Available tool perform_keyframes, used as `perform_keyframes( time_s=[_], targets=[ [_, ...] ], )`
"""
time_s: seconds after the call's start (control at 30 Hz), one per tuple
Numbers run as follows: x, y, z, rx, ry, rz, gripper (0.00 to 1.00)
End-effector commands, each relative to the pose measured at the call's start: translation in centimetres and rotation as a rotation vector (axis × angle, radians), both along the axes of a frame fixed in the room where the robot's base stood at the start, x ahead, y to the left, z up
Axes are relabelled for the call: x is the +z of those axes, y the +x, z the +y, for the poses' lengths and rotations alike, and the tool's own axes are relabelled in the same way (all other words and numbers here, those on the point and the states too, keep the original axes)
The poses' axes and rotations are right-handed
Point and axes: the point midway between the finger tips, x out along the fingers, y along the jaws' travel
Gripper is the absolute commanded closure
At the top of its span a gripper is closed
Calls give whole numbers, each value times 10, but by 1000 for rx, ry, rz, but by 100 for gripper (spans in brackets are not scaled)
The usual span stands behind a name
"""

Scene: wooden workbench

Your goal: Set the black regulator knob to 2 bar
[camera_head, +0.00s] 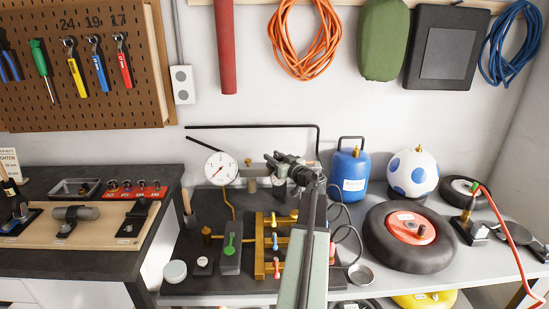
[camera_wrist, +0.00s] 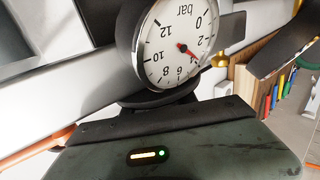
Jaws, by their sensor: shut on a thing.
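My gripper (camera_head: 286,165) is at the regulator on the back of the bench, right of the gauge, in the head view. It is shut, apparently on the black knob, which it largely hides there. In the wrist view a black rounded part (camera_wrist: 160,97), likely the knob, shows between the gauge and my gripper's dark front edge. The round white pressure gauge (camera_head: 221,168) fills the upper middle of the wrist view (camera_wrist: 172,48), nearly upside down. The knob's own markings are not visible.
A brass fitting (camera_head: 251,185) sits between gauge and gripper. A blue gas bottle (camera_head: 351,171) and a wheel (camera_head: 408,236) stand right. Black pipe (camera_head: 255,126) runs above.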

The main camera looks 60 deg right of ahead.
Motion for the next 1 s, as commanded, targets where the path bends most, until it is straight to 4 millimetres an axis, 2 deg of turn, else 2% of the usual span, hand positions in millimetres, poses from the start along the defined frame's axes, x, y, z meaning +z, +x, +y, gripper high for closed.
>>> perform_keyframes(
  time_s=[0.33,0.37,0.4,0.43,0.77,0.87,1.0],
  targets=[
    [1,2,0,3,2,-4,100],
    [1,2,0,2,2,-4,61],
    [1,2,0,2,2,-4,50],
    [1,2,0,2,2,-4,45],
    [1,0,1,2,2,-2,45],
    [0,-8,4,1,2,-2,45],
    [1,-28,13,0,1,-3,45]
  ],
)
